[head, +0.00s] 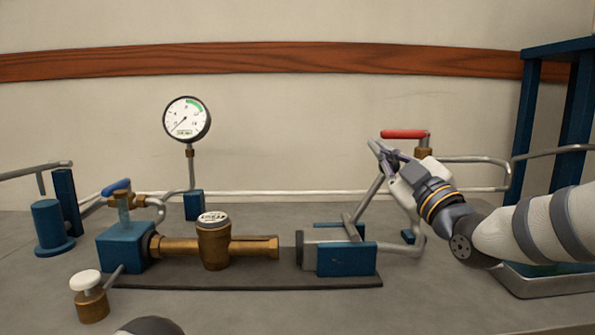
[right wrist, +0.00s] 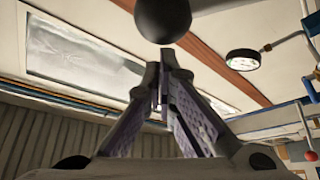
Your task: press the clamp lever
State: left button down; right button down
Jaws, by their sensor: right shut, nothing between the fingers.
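The clamp lever (head: 368,195) is a grey metal bar that slopes up from the blue clamp block (head: 347,259) at the right end of the bench fixture. Its upper end is hidden behind my right gripper (head: 376,146). That gripper is shut and empty, with its fingers pointing up and left over the lever's top. In the right wrist view a dark round knob (right wrist: 163,20) shows just beyond the closed fingertips; it may be the lever's end. I cannot tell whether they touch. My left gripper is not in view.
A brass meter (head: 213,242) lies in line with the clamp. A red-handled valve (head: 404,134) stands close behind my right gripper. A pressure gauge (head: 187,119), a blue-handled valve (head: 116,187) and a white knob (head: 85,278) are to the left. A tray (head: 545,286) is at right.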

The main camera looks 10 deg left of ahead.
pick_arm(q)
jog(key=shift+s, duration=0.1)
pick_arm(e)
jog(key=shift+w+d+f+m+t+h, duration=0.15)
jog(key=shift+d+m+t+h, duration=0.1)
jog(key=shift+d+m, duration=0.15)
jog(key=shift+w+d+f+m+t+h, duration=0.1)
jog(key=shift+d+m+t+h, duration=0.05)
jog(key=shift+d+m+h, duration=0.2)
